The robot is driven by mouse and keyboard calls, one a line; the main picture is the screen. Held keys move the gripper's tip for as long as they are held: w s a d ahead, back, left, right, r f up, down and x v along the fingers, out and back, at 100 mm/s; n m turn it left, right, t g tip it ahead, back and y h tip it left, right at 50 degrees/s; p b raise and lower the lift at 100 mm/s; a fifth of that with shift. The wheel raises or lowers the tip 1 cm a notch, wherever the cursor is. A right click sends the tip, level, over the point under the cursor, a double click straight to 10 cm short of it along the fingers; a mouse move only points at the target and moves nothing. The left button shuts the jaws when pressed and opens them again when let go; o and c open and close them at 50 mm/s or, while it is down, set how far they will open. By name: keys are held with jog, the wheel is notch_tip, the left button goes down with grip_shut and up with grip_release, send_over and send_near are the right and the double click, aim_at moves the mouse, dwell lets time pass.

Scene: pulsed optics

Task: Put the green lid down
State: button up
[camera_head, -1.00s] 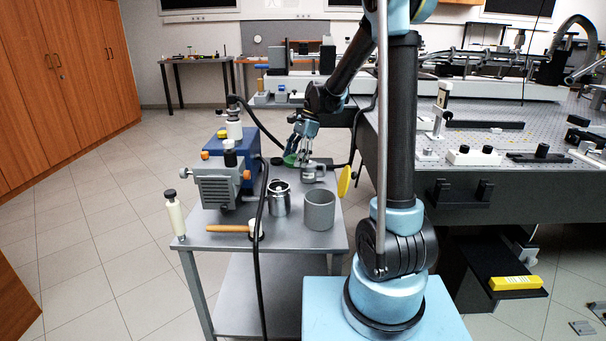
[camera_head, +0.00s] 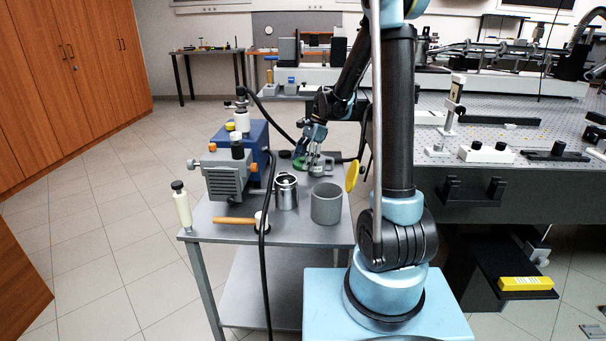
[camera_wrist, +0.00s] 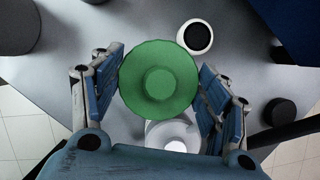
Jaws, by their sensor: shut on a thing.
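The green lid (camera_wrist: 159,82) is round with a raised centre knob. In the wrist view it sits between the two blue finger pads of my gripper (camera_wrist: 160,92), which is shut on it. In the head view the lid (camera_head: 299,163) is a small green patch at my gripper (camera_head: 306,160), low over the back part of the grey cart top (camera_head: 222,237). I cannot tell whether the lid touches the surface. A pale cylindrical thing (camera_wrist: 173,135) is partly hidden below the lid in the wrist view.
A white round piece with a dark centre (camera_wrist: 198,37) lies close to the lid. A yellow disc (camera_head: 352,176) stands upright near the right edge.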

aim_at(301, 182)
jog(key=shift+f, duration=2.6)
jog(key=shift+f, duration=0.55)
jog(key=o, duration=1.8)
jog(key=shift+r, duration=0.6)
jog(key=v, duration=1.2)
